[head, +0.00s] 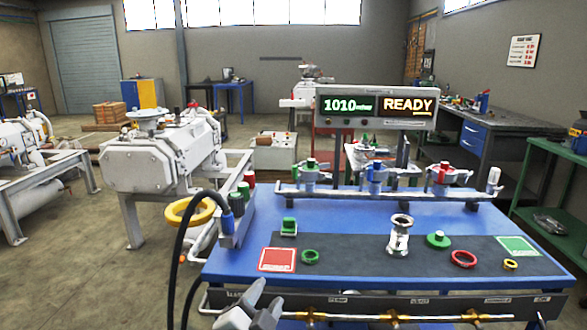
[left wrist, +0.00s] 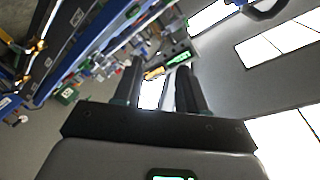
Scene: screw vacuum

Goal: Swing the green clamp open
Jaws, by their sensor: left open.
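The green clamp (head: 311,173) is a grey metal clamp with a green knob, at the left end of the raised rail behind the blue bench. Whether it is shut or open is too small to tell. My left gripper (head: 266,298) is low at the bench's front edge, well in front of and below the green clamp, and not touching it. In the left wrist view its two dark fingers (left wrist: 160,85) are apart with nothing held between them. My right gripper is not in view.
A blue clamp (head: 376,175) and a red clamp (head: 442,175) share the rail (head: 350,193). A metal fitting (head: 399,236), a green block (head: 289,226) and several rings stand on the dark mat. A black hose (head: 176,240) arches at the left. The display (head: 376,106) reads READY.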

